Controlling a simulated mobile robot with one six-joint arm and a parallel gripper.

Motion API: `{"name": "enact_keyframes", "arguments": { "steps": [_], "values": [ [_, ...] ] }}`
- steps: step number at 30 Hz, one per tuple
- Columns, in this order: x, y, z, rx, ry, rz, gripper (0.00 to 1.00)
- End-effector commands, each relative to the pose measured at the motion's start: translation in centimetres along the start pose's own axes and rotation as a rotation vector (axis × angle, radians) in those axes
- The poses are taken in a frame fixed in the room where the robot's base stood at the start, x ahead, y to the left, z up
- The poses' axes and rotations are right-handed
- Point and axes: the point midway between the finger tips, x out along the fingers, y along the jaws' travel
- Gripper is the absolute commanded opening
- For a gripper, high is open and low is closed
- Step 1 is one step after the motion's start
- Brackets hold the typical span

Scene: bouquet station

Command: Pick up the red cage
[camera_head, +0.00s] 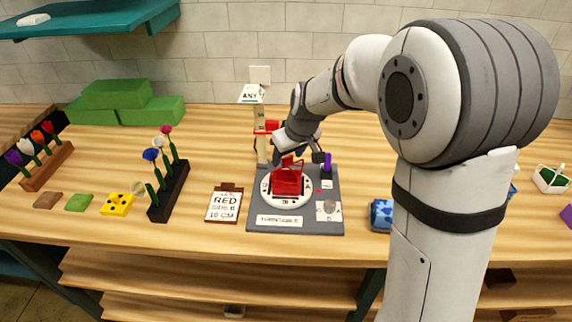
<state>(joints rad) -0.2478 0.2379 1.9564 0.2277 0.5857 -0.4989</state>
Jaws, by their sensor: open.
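The red cage (287,181) stands on a round white turntable (287,201), which sits on a grey base plate (255,225) labelled TURNTABLE. My gripper (300,157) is just above and behind the cage, with my arm reaching in from the right. The jaws are open. The fingertips are small and partly hidden here, so I cannot tell whether they touch the cage.
A post with an "ANY" sign (251,93) stands just behind the turntable. A clipboard reading RED (223,205) lies left of it. Flower racks (170,190) stand farther left, green foam blocks (116,94) at the back. A blue patterned item (381,214) lies right.

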Motion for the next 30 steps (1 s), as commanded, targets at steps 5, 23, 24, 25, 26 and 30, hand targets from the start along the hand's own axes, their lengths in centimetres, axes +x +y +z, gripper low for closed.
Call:
{"name": "enact_keyframes", "arguments": {
  "steps": [5, 23, 24, 25, 26, 30],
  "values": [
    [0.01, -0.03, 0.0, -0.001, 0.0, 0.0, 0.55],
    [-0.01, -0.09, -0.02, -0.002, 0.0, -0.001, 0.07],
    [-0.01, -0.1, -0.02, -0.002, 0.0, -0.001, 0.07],
    [-0.01, -0.1, -0.02, -0.002, 0.0, -0.001, 0.07],
    [-0.01, -0.1, -0.02, -0.002, 0.0, -0.001, 0.07],
    [-0.22, -0.11, -0.14, -0.002, 0.001, 0.0, 0.07]
  ]
}}
